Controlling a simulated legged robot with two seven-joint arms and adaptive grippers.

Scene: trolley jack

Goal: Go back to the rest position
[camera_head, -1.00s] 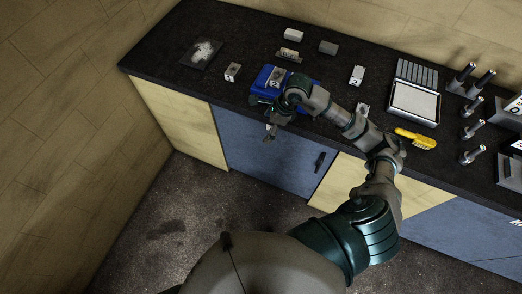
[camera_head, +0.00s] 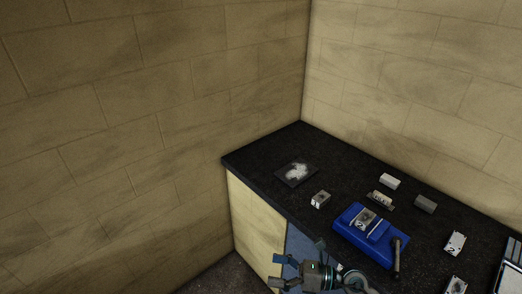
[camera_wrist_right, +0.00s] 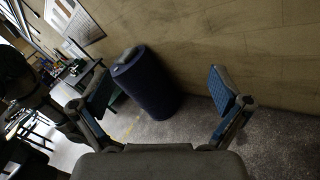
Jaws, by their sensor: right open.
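My right gripper (camera_head: 296,264) is at the bottom of the head view, in front of the bench edge. It points left, with its fingers spread and nothing between them. In the right wrist view the two blue-padded fingers (camera_wrist_right: 160,92) stand wide apart, facing the wall and floor. My left gripper is in neither view.
The dark bench top (camera_head: 263,155) holds a blue vise (camera_head: 352,237) with a numbered block (camera_head: 364,219) in it. Several small blocks and a dark plate with white powder (camera_head: 297,172) lie around it. The wrist view shows a dark blue barrel (camera_wrist_right: 147,85) by the wall.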

